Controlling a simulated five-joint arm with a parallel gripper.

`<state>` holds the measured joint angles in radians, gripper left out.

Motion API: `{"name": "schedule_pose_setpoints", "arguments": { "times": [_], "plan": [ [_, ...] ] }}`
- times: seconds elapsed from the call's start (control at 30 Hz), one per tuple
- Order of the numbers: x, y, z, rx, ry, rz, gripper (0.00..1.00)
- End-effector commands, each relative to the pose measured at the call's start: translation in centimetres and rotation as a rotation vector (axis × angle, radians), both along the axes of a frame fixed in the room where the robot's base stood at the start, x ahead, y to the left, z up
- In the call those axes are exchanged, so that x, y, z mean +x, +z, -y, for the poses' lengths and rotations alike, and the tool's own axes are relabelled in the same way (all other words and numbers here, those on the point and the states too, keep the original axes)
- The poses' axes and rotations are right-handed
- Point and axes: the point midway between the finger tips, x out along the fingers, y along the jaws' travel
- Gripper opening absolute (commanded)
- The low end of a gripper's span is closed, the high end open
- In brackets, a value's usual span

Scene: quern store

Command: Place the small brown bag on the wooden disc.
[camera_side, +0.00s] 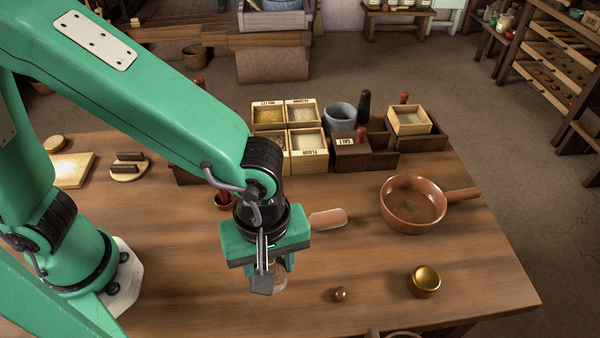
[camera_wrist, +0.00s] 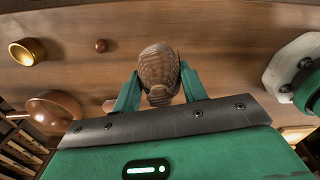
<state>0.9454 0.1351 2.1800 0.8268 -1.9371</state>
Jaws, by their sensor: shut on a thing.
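My gripper (camera_side: 265,278) is shut on the small brown bag (camera_side: 281,277), above the front middle of the wooden table. In the side view the fingers hide most of the bag. In the wrist view the brown, ridged bag (camera_wrist: 158,66) sits between the green fingers of my gripper (camera_wrist: 157,90). A pale round wooden piece (camera_side: 126,177) with two dark bars on it lies at the table's left. A smaller pale wooden round (camera_side: 53,144) lies farther left. I cannot tell which of these is the wooden disc.
A brown pan (camera_side: 412,205) with a handle, a brass pot (camera_side: 424,281) and a small brown ball (camera_side: 340,294) stand right of my gripper. A wooden scoop (camera_side: 328,218) lies behind it. Grain boxes (camera_side: 307,150) and a grey mortar (camera_side: 340,117) line the back.

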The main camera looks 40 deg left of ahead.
Motion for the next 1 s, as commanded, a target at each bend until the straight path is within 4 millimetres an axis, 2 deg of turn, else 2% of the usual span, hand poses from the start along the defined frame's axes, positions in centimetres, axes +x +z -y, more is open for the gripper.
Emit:
{"name": "schedule_pose_setpoints", "arguments": {
  "times": [0.17, 0.27, 0.77, 1.0],
  "plan": [
    [0.1, 0.9, 0.1, -0.003, 0.0, 0.003, 0.17],
    [0.1, 2.1, 0.1, -0.004, 0.0, 0.003, 0.17],
    [0.1, 11.4, 0.0, -0.003, 0.003, 0.003, 0.17],
    [2.6, 11.1, -2.7, -0.001, 0.104, 0.001, 0.17]
  ]
}}
